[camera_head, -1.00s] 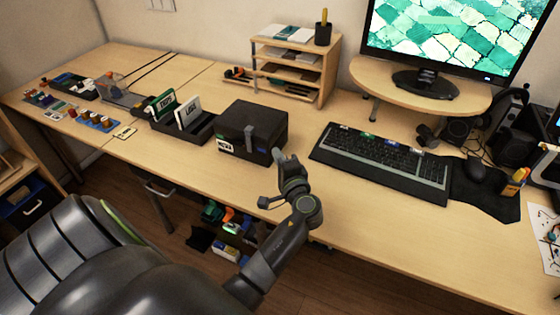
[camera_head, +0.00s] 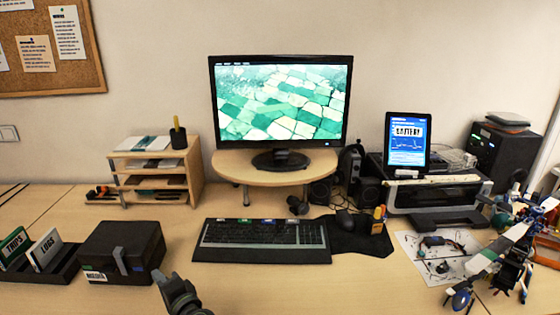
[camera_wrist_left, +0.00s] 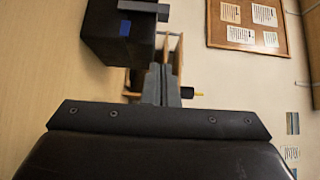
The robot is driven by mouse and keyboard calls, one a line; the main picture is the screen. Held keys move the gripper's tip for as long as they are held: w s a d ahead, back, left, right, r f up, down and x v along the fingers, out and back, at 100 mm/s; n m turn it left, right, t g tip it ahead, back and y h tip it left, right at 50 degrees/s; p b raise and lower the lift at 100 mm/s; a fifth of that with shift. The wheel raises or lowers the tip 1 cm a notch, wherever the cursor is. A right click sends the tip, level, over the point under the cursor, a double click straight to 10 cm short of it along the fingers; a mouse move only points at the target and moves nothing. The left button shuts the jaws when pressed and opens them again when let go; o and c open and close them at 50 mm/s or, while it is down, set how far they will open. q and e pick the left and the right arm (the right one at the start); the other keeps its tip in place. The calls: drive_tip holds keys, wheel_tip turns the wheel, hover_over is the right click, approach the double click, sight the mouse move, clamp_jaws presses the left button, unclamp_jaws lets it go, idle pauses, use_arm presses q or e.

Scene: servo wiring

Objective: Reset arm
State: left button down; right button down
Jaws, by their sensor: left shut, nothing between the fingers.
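My left gripper (camera_head: 165,279) shows at the bottom edge of the head view, just in front of and to the right of a black lidded box (camera_head: 122,246). Its fingers also show in the left wrist view (camera_wrist_left: 162,85), shut together with nothing between them. The black box appears at the upper left of the left wrist view (camera_wrist_left: 118,32). The gripper looks apart from the box. Only the end of my left arm is in the head view. My right gripper is in neither current view.
A keyboard (camera_head: 262,241) lies to the right of my left gripper. A small wooden shelf (camera_head: 196,172), a monitor (camera_head: 281,105) on a stand and a file holder (camera_head: 62,268) stand around. A drone-like device (camera_head: 500,250) and a printed sheet (camera_head: 425,262) are at the right.

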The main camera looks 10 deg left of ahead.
use_arm(q)
drive_tip(key=s+f+n+g, duration=0.1)
drive_tip(key=s, duration=0.1)
drive_tip(key=s+a+f+n+h, duration=0.1)
drive_tip(key=s+f, duration=0.1)
drive_tip(key=s, duration=0.1)
drive_tip(key=s+a+f+n+g+h, duration=0.1)
drive_tip(key=s+f, duration=0.1)
drive_tip(key=s, duration=0.1)
drive_tip(key=shift+a+g, duration=0.2)
drive_tip(key=shift+g, duration=0.1)
drive_tip(key=s+d+f+n+g+h, duration=0.2)
drive_tip(key=s+d+h, duration=0.35)
drive_tip(key=s, duration=0.55)
drive_tip(key=s+d+f+n+g+h, duration=0.15)
drive_tip(key=s+d+h, duration=0.35)
drive_tip(key=s, duration=0.7)
wheel_tip(320, 180, down, 26)
drive_tip(key=a+f+g+h, duration=0.1)
drive_tip(key=a, duration=0.1)
drive_tip(key=s+d+f+g, duration=0.1)
drive_tip(key=s+f, duration=1.3)
drive_tip(key=shift+s+d, duration=0.15)
drive_tip(key=shift+s, duration=0.2)
drive_tip(key=shift+f+n+h, duration=0.1)
drive_tip(key=shift+n+h, duration=0.15)
